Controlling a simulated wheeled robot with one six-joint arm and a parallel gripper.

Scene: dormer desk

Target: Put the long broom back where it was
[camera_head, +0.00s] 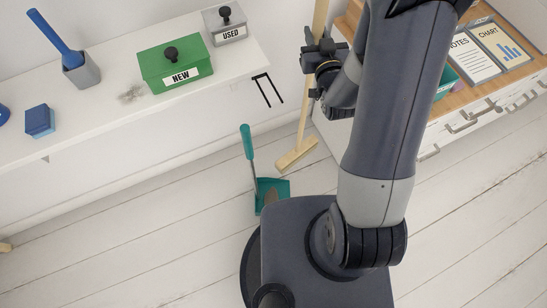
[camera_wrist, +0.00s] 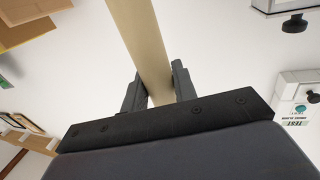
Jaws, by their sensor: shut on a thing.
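The long broom (camera_head: 304,118) is pale wood, with its head (camera_head: 297,153) low by the floor near the gap between the white shelf and the wooden-topped cabinet. It stands nearly upright in the head view. My gripper (camera_head: 318,48) is shut on the broom's handle, high above the head. In the wrist view the handle (camera_wrist: 143,45) passes between my two fingers (camera_wrist: 159,88). My arm hides part of the area to the right of the handle. I cannot tell whether the broom head touches the floor.
A black bracket (camera_head: 268,90) sticks out from the shelf's front right. A green NEW box (camera_head: 175,65) and grey USED box (camera_head: 225,25) stand on the shelf (camera_head: 110,115). The cabinet (camera_head: 455,125) is right.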

